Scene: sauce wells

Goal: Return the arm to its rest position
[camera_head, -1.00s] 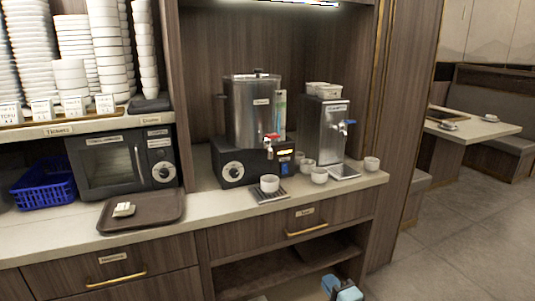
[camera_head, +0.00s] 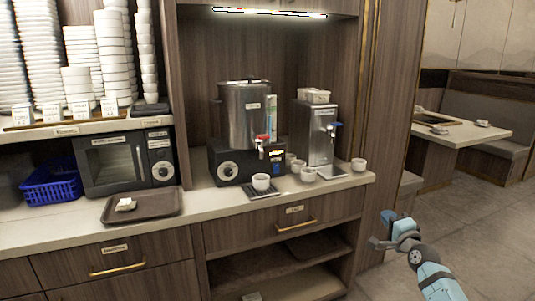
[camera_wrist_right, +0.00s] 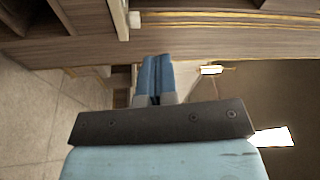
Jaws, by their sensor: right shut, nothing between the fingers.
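My right gripper (camera_head: 386,222) is in front of the counter's right end, over the floor, apart from the counter and the cups. Its light blue arm comes in from the lower right. In the right wrist view its two blue fingers (camera_wrist_right: 156,70) lie together with nothing between them. My left gripper is not in view.
The counter (camera_head: 225,213) holds a steel urn (camera_head: 243,115), a second dispenser (camera_head: 315,133), several white cups (camera_head: 261,182), a brown tray (camera_head: 160,204) and a microwave (camera_head: 125,161). A blue basket (camera_head: 52,184) stands left. Floor (camera_head: 460,235) is open to the right.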

